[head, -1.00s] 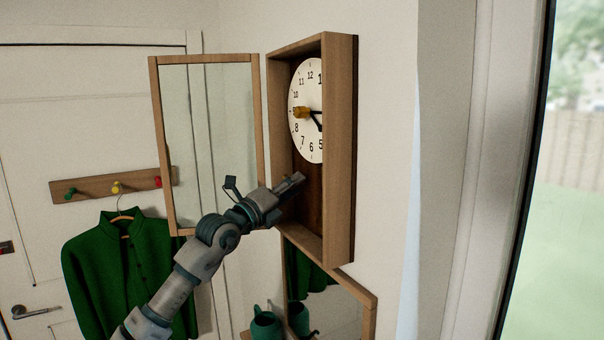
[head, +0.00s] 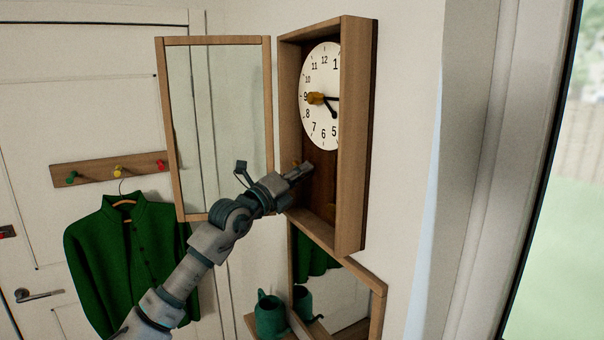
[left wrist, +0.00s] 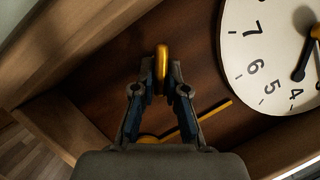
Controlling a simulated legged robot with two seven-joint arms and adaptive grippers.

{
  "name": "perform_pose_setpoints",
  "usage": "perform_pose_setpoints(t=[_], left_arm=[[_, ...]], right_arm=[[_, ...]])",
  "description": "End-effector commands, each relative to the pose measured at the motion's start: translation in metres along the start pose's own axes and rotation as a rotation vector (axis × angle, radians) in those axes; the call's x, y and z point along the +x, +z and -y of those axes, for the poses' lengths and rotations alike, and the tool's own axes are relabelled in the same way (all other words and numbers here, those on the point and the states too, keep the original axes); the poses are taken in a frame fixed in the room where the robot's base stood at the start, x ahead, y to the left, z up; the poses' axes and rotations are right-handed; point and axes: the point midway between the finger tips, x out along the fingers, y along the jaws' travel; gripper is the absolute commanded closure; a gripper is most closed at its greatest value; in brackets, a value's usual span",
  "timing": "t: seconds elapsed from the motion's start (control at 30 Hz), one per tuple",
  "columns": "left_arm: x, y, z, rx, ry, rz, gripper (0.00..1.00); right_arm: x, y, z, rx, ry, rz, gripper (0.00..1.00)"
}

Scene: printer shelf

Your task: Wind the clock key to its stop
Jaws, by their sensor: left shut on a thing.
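The wall clock has a wooden case (head: 357,140) and a white dial (head: 320,122) with black hands. Its glazed door (head: 268,120) stands open to the left. My left gripper (head: 306,169) reaches into the case below the dial. In the left wrist view, my left gripper (left wrist: 161,82) is shut on a narrow gold piece, which looks like the clock key (left wrist: 161,58) seen edge-on. Its far end is hard to make out. A gold rod (left wrist: 208,118) runs behind the fingers.
A mirror (head: 345,305) and a green watering can (head: 269,316) are below the clock. A green jacket (head: 125,250) hangs from a peg rack (head: 95,170) at left. A window is at right. The case walls closely surround my gripper.

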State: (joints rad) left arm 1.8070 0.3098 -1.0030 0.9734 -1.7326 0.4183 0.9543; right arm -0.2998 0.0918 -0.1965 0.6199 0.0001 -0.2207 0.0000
Motion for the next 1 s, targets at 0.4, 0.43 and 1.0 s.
perform_pose_setpoints(t=[0.4, 0.43, 1.0], left_arm=[[-0.006, 0.016, -0.006, 0.075, -0.024, 0.022, 1.0], [-0.006, 0.016, -0.006, 0.088, -0.029, 0.022, 1.0], [-0.007, 0.02, -0.008, 0.441, -0.172, 0.027, 1.0]], right_arm=[[-0.009, -0.005, 0.017, 0.003, -0.02, -0.006, 0.6], [-0.011, -0.005, 0.016, 0.003, -0.019, -0.006, 0.6], [-0.071, -0.011, 0.006, 0.0, -0.009, -0.008, 0.6]])
